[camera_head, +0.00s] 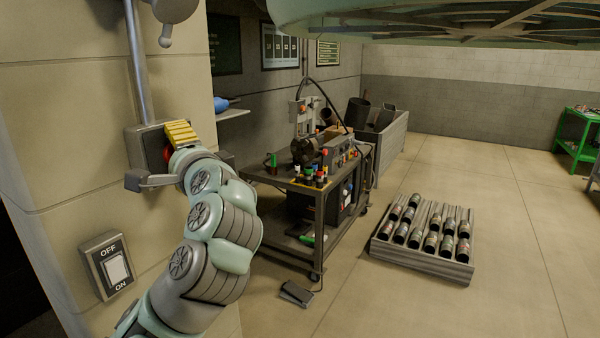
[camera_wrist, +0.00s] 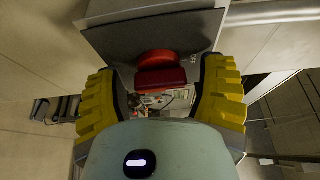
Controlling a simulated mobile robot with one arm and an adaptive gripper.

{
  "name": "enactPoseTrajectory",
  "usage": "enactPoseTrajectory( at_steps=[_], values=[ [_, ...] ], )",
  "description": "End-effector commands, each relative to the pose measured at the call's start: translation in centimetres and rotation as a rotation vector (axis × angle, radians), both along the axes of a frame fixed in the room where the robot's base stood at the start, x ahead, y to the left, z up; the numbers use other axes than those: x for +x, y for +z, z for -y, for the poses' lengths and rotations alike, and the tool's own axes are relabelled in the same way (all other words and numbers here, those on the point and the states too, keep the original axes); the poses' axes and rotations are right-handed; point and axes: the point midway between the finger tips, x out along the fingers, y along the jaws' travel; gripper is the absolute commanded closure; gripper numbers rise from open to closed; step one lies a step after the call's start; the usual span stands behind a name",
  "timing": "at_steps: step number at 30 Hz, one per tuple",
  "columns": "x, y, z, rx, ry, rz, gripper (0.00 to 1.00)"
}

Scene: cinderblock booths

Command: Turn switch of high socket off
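The high socket (camera_head: 143,148) is a grey box on the block wall, under a vertical metal pipe; it also shows at the top of the wrist view (camera_wrist: 115,42). Its red switch (camera_wrist: 160,72) is a knob with a bar-like grip that looks roughly level in the wrist view; only a sliver of red shows in the head view (camera_head: 167,153). My gripper (camera_wrist: 160,88) is open, with its yellow ribbed fingers apart on either side of the red switch. I see gaps between fingers and switch, no clear contact. In the head view my gripper (camera_head: 177,146) hides most of the socket's front.
A wall switch (camera_head: 107,265) marked OFF and ON sits lower on the same wall. A grey arm-like part (camera_head: 152,181) juts out below the socket. A cluttered tool cart (camera_head: 310,190) stands behind my arm. A rack of cylinders (camera_head: 425,240) lies on open floor.

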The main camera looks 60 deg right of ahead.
Motion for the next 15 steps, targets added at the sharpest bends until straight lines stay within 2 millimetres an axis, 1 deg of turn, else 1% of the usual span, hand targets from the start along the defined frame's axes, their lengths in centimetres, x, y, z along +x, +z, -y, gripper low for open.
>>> enactPoseTrajectory(
  at_steps=[1,2,3,11,15],
  values=[
    [0.0,0.0,0.0,0.0,0.001,0.0,0.24],
    [0.0,0.0,0.0,0.0,0.001,0.0,0.21],
    [0.0,0.0,0.0,0.0,0.001,0.001,0.2],
    [-0.1,0.0,0.0,0.0,0.0,0.002,0.2],
    [-1.1,0.0,-0.3,0.003,0.0,0.003,0.2]
  ],
)
